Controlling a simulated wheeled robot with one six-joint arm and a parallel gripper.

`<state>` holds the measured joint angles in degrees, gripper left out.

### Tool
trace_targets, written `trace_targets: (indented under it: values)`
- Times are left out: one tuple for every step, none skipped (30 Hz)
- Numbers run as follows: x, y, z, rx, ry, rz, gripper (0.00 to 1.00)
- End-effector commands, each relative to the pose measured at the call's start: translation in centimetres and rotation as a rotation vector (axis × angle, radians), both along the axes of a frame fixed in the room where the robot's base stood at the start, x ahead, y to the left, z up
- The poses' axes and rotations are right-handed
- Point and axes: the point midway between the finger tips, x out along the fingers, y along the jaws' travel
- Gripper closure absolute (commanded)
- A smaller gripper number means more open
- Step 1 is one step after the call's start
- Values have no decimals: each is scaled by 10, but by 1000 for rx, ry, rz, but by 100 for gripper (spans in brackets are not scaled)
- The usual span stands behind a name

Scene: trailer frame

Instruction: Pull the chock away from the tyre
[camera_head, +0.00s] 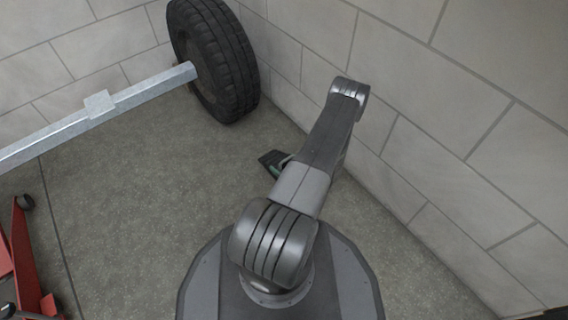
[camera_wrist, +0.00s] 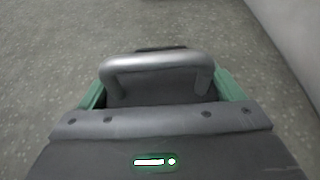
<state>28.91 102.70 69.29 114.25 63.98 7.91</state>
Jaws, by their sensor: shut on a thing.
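The black tyre (camera_head: 217,62) stands upright on the axle's end, near the block wall. The dark chock (camera_head: 268,157) is partly hidden behind my arm in the head view, with bare floor showing between it and the tyre. In the wrist view the chock's grey bar handle (camera_wrist: 155,63) rises between the green fingers of my gripper (camera_wrist: 162,92). My gripper is shut on the chock. In the head view only a little green of my gripper (camera_head: 280,168) shows beside the arm. The tyre is out of the wrist view.
A galvanised axle beam (camera_head: 95,112) runs from the tyre to the left. A pale block wall (camera_head: 440,130) stands close on the right of my arm. Red equipment (camera_head: 25,265) stands at the lower left. The concrete floor (camera_head: 140,205) left of my arm is clear.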

Motion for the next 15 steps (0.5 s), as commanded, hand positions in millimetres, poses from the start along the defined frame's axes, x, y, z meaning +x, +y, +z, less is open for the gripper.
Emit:
trace_targets:
  values:
    - [0,0,0,0,0,0,67]
    - [0,0,0,0,0,0,67]
    - [0,0,0,0,0,0,67]
    - [0,0,0,0,0,0,67]
    - [0,0,0,0,0,0,67]
    - [0,0,0,0,0,0,67]
    - [0,0,0,0,0,0,9]
    - [0,0,0,0,0,0,3]
    - [0,0,0,0,0,0,0]
    - [0,0,0,0,0,0,0]
    - [0,0,0,0,0,0,0]
    - [0,0,0,0,0,0,0]
    - [0,0,0,0,0,0,0]
    - [0,0,0,0,0,0,0]
    - [0,0,0,0,0,0,0]
